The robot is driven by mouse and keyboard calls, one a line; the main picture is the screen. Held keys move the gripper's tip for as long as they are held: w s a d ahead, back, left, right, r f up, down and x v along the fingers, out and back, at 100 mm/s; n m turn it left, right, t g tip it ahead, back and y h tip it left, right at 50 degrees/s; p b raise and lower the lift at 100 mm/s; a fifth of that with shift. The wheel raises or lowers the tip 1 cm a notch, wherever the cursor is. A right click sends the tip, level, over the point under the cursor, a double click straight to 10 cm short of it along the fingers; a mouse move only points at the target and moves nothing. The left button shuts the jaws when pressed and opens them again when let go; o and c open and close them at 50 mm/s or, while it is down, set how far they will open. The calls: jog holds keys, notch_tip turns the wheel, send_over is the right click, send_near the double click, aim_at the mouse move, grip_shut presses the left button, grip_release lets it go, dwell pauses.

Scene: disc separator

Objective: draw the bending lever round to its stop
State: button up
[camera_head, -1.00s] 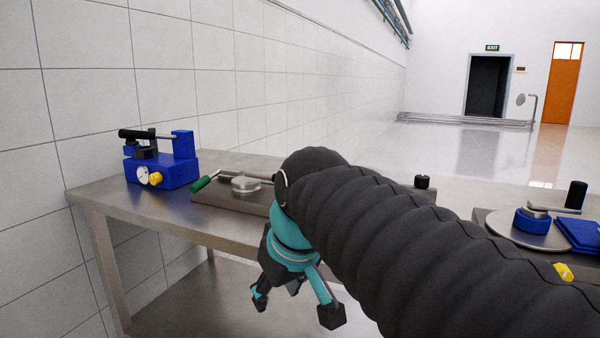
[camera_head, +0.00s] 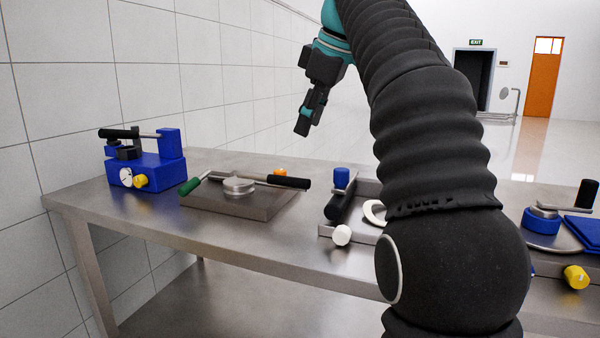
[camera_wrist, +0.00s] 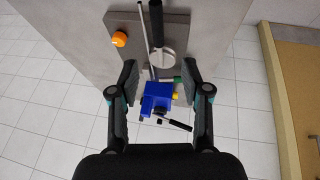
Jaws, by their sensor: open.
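A dark steel plate (camera_head: 240,203) lies on the bench with a round silver disc (camera_head: 239,186) on it. A long lever (camera_head: 289,182) with a black grip reaches right from near the disc. A shorter lever (camera_head: 190,186) with a green grip points left. The frames do not settle which one is the bending lever. In the wrist view, the black grip (camera_wrist: 156,25) is at the top and the green grip (camera_wrist: 178,79) is small beside my right finger. My gripper (camera_head: 303,125) hangs above the plate, apart from both levers. Its fingers (camera_wrist: 160,82) are spread and empty.
A blue device (camera_head: 150,170) with a gauge and yellow knob stands at the bench's left end, near the tiled wall. A blue-capped post (camera_head: 341,178) and white knob (camera_head: 341,235) are to the right.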

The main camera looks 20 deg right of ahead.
aim_at(288, 177)
jog(key=b+x, duration=0.2)
jog(key=x, duration=1.1)
jog(key=shift+w+f, duration=0.25)
jog(key=shift+w, duration=0.05)
